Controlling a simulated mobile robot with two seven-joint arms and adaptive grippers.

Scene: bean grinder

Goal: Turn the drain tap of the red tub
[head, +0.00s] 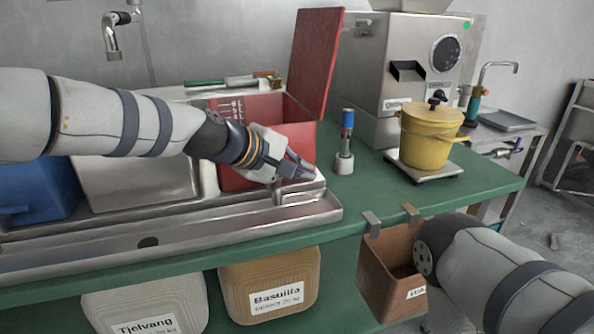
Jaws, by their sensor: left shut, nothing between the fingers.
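The red tub (232,177) stands at the back of the metal sink unit, with level marks on its inside wall and a tall red panel (316,62) upright at its right rear. My left gripper (308,170) is in front of the tub's lower right front corner. Its fingers are shut with nothing between them and point to the right. I cannot make out the drain tap; the gripper and wrist cover part of the tub's front. Whether the fingers touch anything there cannot be told. My right arm comes in at the lower right, but its gripper is not in view.
A metal ledge (305,213) lies just below the left gripper. A blue-and-red tool in a white holder (344,163) stands close to its right. Farther right are a grinder (401,92) and a yellow pot (428,144). A brown bin (385,268) hangs on the green bench's front edge.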

